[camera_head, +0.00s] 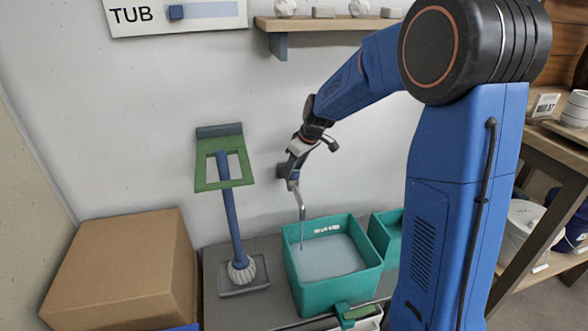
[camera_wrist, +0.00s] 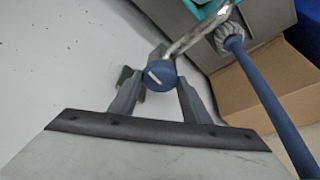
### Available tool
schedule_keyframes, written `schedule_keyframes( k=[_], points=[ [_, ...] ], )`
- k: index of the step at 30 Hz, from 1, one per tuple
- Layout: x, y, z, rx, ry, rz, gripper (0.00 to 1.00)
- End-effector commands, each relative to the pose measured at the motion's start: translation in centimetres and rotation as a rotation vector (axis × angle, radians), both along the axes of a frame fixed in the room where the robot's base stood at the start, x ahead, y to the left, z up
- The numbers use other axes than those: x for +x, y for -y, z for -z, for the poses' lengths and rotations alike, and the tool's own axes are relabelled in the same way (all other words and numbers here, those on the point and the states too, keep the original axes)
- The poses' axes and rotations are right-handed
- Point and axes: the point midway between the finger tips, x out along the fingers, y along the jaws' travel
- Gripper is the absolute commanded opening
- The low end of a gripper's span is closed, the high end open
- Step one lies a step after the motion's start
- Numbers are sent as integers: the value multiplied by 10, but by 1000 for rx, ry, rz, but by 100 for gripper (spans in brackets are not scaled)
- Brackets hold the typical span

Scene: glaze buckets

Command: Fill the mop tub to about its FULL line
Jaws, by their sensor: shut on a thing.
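The teal mop tub (camera_head: 340,288) stands on the grey surface below the wall tap and holds grey-blue water (camera_head: 325,257). A pale label (camera_head: 327,229) shows on its inner back wall, above the water; its text is too small to read. The curved metal spout (camera_head: 302,205) hangs over the tub, and a thin stream (camera_head: 302,238) seems to run from it into the water. My gripper (camera_head: 293,172) is at the tap by the wall. In the wrist view my gripper (camera_wrist: 158,84) is shut on the blue tap knob (camera_wrist: 158,76), whose white mark is tilted.
A blue-handled mop (camera_head: 234,225) stands left of the tub, beside a cardboard box (camera_head: 125,265). A second teal container (camera_head: 387,236) is right of the tub, partly behind my arm. A wall shelf (camera_head: 325,23) and a TUB sign (camera_head: 175,15) are above. A shelving rack (camera_head: 560,190) stands right.

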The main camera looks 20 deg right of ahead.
Motion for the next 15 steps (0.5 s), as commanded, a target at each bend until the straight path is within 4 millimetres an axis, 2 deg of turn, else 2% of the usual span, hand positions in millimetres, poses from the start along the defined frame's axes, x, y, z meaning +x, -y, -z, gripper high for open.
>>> schedule_keyframes(
  k=[15],
  points=[
    [-1,-2,0,1,0,290,21]
  ],
)
